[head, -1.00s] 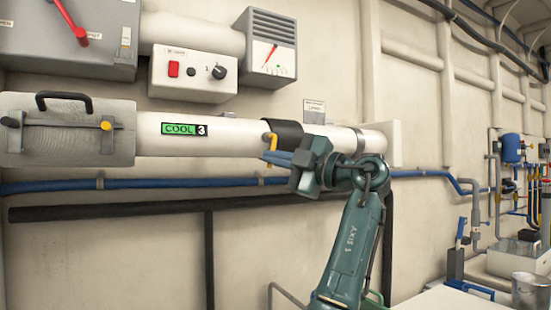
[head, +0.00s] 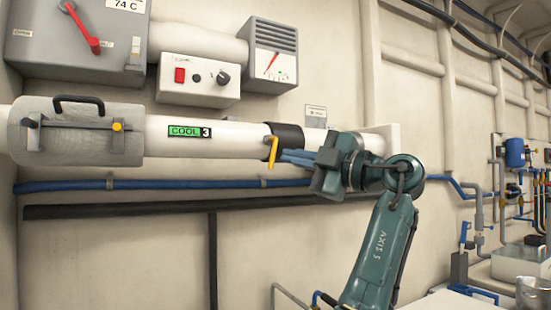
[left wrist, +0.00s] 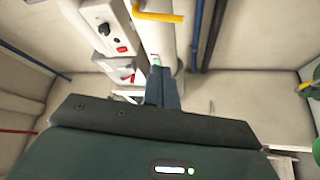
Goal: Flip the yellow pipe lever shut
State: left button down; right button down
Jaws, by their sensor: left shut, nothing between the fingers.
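The yellow lever (head: 271,148) sits at the dark collar on the white pipe in the head view, with a bent top and an arm hanging down across the pipe's front. It also shows at the top edge of the left wrist view (left wrist: 160,16). My left gripper (head: 284,156) is shut and empty, with its blue fingers pointing left. In the head view its tips are just right of the lever; I cannot tell whether they touch it. In the left wrist view the fingers (left wrist: 160,86) are together, below the lever in the picture. My right gripper is not in view.
The white pipe (head: 235,141) carries a green COOL 3 label (head: 189,132). A grey clamp box (head: 80,132) is at its left. A switch box (head: 199,80) and a gauge (head: 272,56) are above. A blue pipe (head: 150,184) runs below.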

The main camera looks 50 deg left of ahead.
pick_arm(q)
jog(key=shift+v, duration=1.05)
jog(key=shift+r, duration=0.1)
